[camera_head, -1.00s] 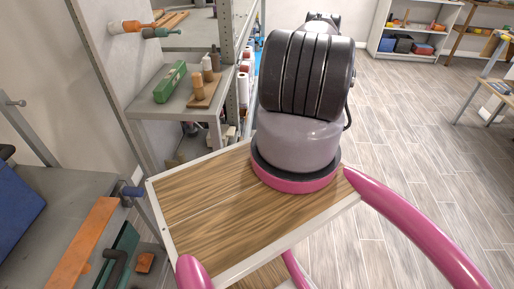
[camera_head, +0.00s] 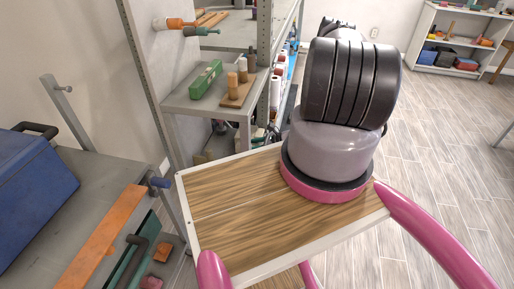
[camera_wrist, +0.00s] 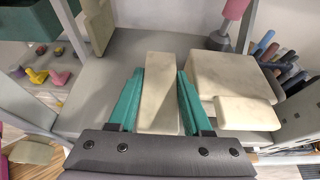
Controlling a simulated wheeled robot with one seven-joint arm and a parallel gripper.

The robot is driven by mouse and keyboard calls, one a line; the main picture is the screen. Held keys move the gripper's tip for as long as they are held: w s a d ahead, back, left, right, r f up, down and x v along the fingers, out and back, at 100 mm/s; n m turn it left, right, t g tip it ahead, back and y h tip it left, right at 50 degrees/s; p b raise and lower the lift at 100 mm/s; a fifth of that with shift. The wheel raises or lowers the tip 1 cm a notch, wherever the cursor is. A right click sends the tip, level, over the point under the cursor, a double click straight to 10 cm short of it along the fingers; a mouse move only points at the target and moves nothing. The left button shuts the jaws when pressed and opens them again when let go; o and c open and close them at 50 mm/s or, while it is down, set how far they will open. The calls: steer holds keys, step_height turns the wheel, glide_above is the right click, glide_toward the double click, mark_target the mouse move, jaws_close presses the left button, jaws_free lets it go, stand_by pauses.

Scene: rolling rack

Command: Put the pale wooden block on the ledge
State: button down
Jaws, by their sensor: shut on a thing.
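My gripper (camera_wrist: 160,103), with teal fingers, is shut on a pale wooden block (camera_wrist: 160,90) in the wrist view. The block is long and points away from the dark gripper body. It is over a grey shelf surface (camera_wrist: 115,62), which may be the ledge; I cannot tell whether the block touches it. The gripper and the block do not show in the head view. A grey side ledge (camera_head: 183,103) on the rack carries a green box and wooden pegs there.
Pale blocks (camera_wrist: 232,78) lie right of the held block in the wrist view, close to the right finger. A pink-handled tool (camera_wrist: 228,22) stands behind them. A blue toolbox (camera_head: 35,180) and an orange board (camera_head: 100,240) sit on the left bench in the head view.

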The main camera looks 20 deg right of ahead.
steer(key=w+a, duration=0.2)
steer(key=a, duration=0.1)
steer(key=w+a, duration=0.2)
steer(key=a, duration=0.1)
steer(key=w+a, duration=0.3)
steer(key=a, duration=0.1)
steer(key=shift+w+f, duration=0.15)
steer(key=shift+f, duration=0.8)
steer(key=shift+c, duration=1.3)
jaws_free()
steer(key=v, duration=0.9)
steer(key=shift+d+r, duration=0.1)
steer(key=shift+d, duration=0.15)
steer(key=shift+s+d+r, duration=0.25)
steer(key=shift+s+d, duration=0.15)
steer(key=shift+s, duration=0.15)
